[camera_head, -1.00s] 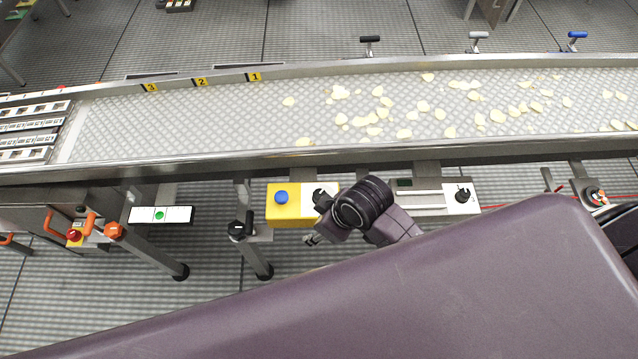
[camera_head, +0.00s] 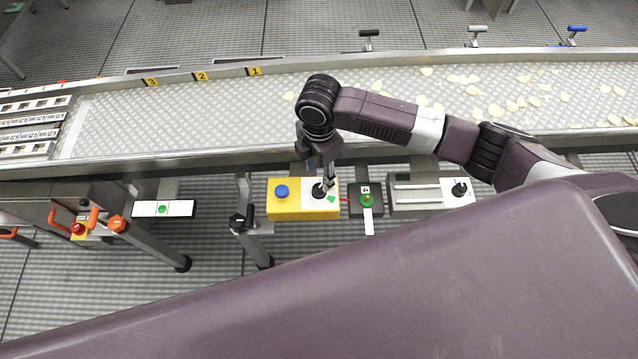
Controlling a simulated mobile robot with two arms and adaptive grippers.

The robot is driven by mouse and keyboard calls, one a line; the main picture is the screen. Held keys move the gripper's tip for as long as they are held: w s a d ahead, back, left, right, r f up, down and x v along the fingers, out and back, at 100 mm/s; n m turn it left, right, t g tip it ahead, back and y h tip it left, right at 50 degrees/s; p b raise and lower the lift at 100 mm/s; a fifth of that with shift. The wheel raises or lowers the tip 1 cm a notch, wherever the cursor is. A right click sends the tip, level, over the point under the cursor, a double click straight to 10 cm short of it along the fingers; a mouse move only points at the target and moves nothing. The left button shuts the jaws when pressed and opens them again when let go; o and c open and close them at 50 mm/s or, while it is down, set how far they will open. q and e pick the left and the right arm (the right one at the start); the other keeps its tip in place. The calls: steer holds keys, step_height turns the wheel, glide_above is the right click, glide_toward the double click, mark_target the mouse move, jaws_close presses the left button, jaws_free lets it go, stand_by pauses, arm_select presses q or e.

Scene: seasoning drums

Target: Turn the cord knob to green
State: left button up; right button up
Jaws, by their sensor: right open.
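A yellow box (camera_head: 289,208) under the conveyor's front edge has a blue button (camera_head: 281,191) on its left and a white panel on its right. A black knob (camera_head: 319,190) sits on that panel, with a green mark (camera_head: 331,198) just right of it. No label shows whether this is the cord knob. My right gripper (camera_head: 328,184) points down at the knob from above, open; its fingers are beside the knob's right side, partly covering it. I cannot tell whether they touch it. My left gripper is not in view.
A small dark box with a green round part (camera_head: 367,200) and a grey panel with another black knob (camera_head: 460,189) stand to the right. The conveyor (camera_head: 180,118) carries scattered chips behind. Another black knob (camera_head: 238,223) and a green button panel (camera_head: 162,209) lie left.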

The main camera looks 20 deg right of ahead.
mark_target(319, 187)
step_height(319, 187, down, 7)
steer(key=shift+a+f+p, duration=0.1)
steer(key=shift+p, duration=0.5)
jaws_close()
steer(key=shift+r+m+p, duration=0.15)
steer(key=shift+m+p, duration=0.65)
steer(key=shift+m, duration=0.15)
steer(key=shift+r+m+p, duration=0.1)
steer(key=shift+m+p, duration=0.7)
steer(key=shift+m, duration=0.15)
steer(key=m+p, duration=0.2)
steer(key=m, duration=0.2)
steer(key=shift+m+p, duration=0.3)
steer(key=shift+p, duration=0.05)
steer(key=m, duration=0.2)
steer(key=shift+f+m+p, duration=0.15)
steer(key=shift+m+p, duration=0.15)
steer(key=m, duration=0.4)
steer(key=shift+m, duration=0.4)
